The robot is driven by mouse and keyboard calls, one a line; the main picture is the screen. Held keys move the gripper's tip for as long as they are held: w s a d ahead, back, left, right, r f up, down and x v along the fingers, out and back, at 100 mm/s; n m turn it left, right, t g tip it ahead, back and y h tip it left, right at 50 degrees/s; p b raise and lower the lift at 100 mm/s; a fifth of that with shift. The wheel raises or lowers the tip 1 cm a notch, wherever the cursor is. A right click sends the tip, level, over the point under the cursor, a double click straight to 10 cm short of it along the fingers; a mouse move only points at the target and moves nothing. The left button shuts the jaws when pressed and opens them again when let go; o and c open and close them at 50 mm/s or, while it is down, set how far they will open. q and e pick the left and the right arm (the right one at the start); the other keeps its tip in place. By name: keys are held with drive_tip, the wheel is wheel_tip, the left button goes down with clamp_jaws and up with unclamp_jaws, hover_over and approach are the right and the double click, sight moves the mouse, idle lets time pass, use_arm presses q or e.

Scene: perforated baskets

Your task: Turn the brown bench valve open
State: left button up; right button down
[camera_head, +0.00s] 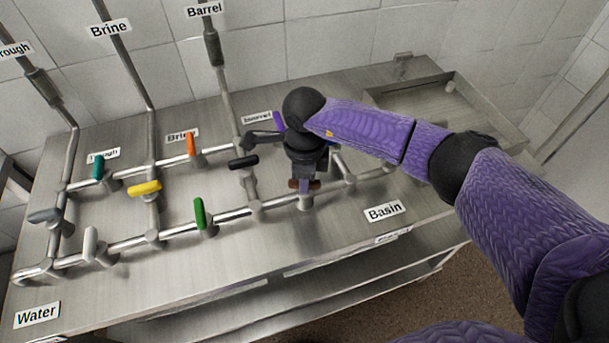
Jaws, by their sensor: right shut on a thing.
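The brown bench valve handle (296,184) sits on the front pipe run, left of the Basin label. My right gripper (304,188) points down over it and is shut on it. The gripper and wrist hide most of the handle, so its angle is hard to read. My purple right arm reaches in from the right side. My left gripper is not in view.
Other valve handles stand on the pipes: green (200,213), black (243,162), yellow (145,188), orange (191,145), teal (98,167), white (90,243) and grey (45,215). A purple handle (279,122) is close beside my wrist. A sink basin (440,105) is at back right.

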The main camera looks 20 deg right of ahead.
drive_tip(key=n+b, duration=0.2)
drive_tip(key=shift+w+f+n, duration=0.1)
drive_tip(key=shift+f+n, duration=0.15)
drive_tip(key=shift+n, duration=0.05)
drive_tip(key=shift+r+n+b, duration=0.2)
drive_tip(key=shift+n+b, duration=0.2)
drive_tip(key=shift+n, duration=0.6)
drive_tip(key=c, duration=0.5)
unclamp_jaws()
drive_tip(key=shift+c, duration=0.2)
drive_tip(key=shift+r, duration=0.1)
wheel_tip(320, 180, up, 10)
drive_tip(key=p, duration=0.1)
drive_tip(key=shift+p, duration=0.3)
